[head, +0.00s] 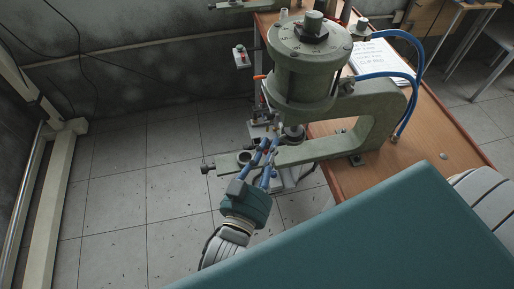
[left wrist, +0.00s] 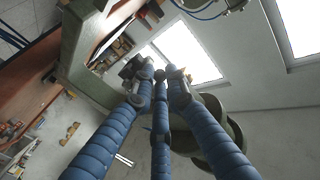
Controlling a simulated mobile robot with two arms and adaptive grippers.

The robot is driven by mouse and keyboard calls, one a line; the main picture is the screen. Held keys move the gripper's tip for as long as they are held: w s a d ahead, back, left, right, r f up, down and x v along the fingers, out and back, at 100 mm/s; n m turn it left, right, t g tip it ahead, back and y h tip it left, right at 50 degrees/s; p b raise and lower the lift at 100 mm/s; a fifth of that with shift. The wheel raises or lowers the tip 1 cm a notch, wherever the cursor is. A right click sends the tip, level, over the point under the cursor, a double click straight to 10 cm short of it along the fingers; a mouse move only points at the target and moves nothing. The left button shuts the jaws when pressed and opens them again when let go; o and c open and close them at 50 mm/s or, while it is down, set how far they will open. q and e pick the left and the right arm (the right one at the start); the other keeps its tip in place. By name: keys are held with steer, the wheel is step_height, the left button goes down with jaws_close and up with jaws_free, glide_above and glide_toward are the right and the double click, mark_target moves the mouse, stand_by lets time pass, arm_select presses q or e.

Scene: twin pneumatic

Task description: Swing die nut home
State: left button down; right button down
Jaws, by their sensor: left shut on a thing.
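A grey-green pneumatic press (head: 305,60) stands at the edge of a wooden bench, with its lower arm (head: 315,150) reaching out over the floor to the left. A round ring (head: 245,157) sits on that arm near its outer end. My left gripper (head: 270,146) reaches up from below with blue fingers beside the arm, under the ram. It is shut on a small part, which seems to be the die nut, mostly hidden by the fingers. In the left wrist view the fingers (left wrist: 160,85) close around small metal pieces (left wrist: 135,72). My right gripper is out of view.
Blue air hoses (head: 412,65) loop at the press's right side. Papers (head: 378,62) lie on the wooden bench (head: 440,130). A second press arm shows behind at the top.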

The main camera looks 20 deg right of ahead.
arm_select(q)
steer(key=shift+s+f, duration=0.1)
stand_by(0.3)
steer(key=c, duration=1.7)
jaws_free()
steer(key=shift+c, duration=0.2)
steer(key=v, duration=1.2)
